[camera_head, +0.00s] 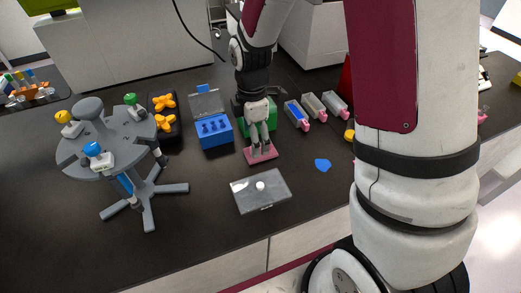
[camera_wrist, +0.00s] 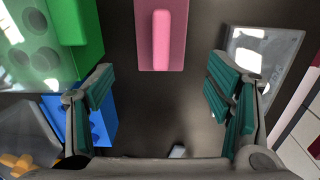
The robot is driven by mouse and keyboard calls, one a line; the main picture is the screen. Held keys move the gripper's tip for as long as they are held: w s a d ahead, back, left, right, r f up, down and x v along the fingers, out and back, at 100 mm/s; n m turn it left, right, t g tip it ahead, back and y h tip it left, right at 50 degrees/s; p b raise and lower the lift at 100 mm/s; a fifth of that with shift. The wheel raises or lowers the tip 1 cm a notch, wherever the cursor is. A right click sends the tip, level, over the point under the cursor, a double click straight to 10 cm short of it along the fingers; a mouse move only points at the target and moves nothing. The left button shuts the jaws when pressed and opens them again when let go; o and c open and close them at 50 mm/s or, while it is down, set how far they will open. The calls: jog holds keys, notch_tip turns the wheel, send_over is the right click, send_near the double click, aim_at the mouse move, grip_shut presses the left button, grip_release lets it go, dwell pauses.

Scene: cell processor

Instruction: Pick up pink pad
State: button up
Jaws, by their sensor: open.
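The pink pad (camera_head: 262,155) is a flat plate with a raised pink bar on top. It lies on the dark bench, just below my gripper (camera_head: 261,143) in the head view. In the wrist view the pink pad (camera_wrist: 174,36) shows at the top centre, with its bar pointing down the picture. My gripper (camera_wrist: 164,108) is open and empty, with teal-lined fingers set wide apart. The pad lies ahead of the fingers, at the top of the wrist view. In the head view the fingers cover part of the pad; contact cannot be told there.
A green block (camera_wrist: 75,40) and a blue box (camera_head: 214,134) stand left of the pad. A clear-lidded flat case (camera_head: 260,191) lies in front. A blue flat piece (camera_head: 323,165) lies right. A grey carousel stand (camera_head: 107,158) is far left. Bench between case and blue piece is clear.

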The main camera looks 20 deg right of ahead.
jog(key=shift+s+d+f+p, duration=0.1)
jog(key=shift+d+f+p, duration=0.1)
jog(key=shift+f, duration=1)
jog(key=shift+d+f+p, duration=0.15)
jog(key=shift+f, duration=1)
jog(key=shift+c, duration=0.3)
jog(key=c, duration=1.1)
